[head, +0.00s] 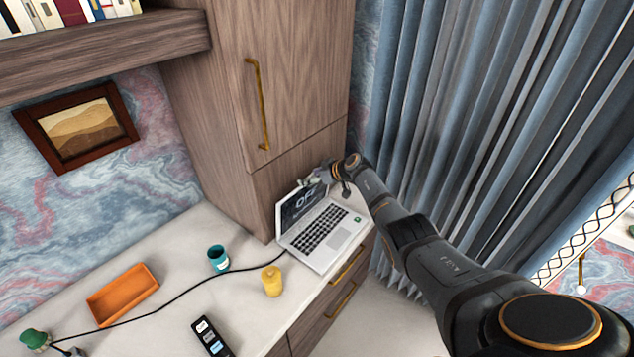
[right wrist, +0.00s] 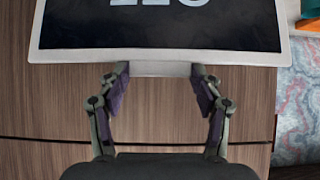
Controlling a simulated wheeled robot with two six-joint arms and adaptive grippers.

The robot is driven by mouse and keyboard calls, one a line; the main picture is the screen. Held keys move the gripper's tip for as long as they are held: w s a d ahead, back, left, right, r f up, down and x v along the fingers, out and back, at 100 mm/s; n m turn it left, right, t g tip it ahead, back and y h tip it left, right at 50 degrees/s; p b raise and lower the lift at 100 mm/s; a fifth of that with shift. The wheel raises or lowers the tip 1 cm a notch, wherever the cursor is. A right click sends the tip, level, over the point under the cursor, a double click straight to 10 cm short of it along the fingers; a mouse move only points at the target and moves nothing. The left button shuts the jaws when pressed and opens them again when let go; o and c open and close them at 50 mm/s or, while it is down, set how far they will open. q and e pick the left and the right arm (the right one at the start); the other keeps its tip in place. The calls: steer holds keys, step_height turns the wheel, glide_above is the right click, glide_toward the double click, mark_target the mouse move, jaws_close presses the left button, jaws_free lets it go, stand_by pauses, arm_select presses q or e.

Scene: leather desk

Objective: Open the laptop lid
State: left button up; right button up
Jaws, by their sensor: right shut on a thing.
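The silver laptop (head: 318,236) sits on the white desk with its lid (head: 302,203) raised, standing steeply up from the keyboard. The dark screen shows white lettering. My right gripper (head: 312,182) is at the lid's top edge, its arm reaching in from the right. In the right wrist view the two fingers of the right gripper (right wrist: 160,76) are shut on either side of a small tab at the edge of the laptop lid (right wrist: 160,57). My left gripper is not in view.
A wooden cabinet (head: 290,90) rises behind the lid.

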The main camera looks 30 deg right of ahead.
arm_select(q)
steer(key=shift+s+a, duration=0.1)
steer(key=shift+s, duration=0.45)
arm_select(e)
steer(key=shift+w+a+r, duration=0.1)
steer(key=shift+w+r, duration=0.2)
steer(key=shift+w, duration=0.35)
steer(key=o, duration=1.7)
steer(key=shift+s, duration=0.1)
steer(key=shift+f, duration=0.1)
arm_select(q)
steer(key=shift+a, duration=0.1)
arm_select(e)
steer(key=shift+g, duration=0.3)
steer(key=s+d+r, duration=0.1)
steer(key=s+d, duration=0.1)
steer(key=s, duration=0.3)
steer(key=s+d+r, duration=0.1)
steer(key=s+d, duration=0.1)
steer(key=s, duration=0.3)
steer(key=s+d+r, duration=0.1)
steer(key=s+d, duration=0.1)
steer(key=s, duration=0.2)
steer(key=shift+s, duration=0.4)
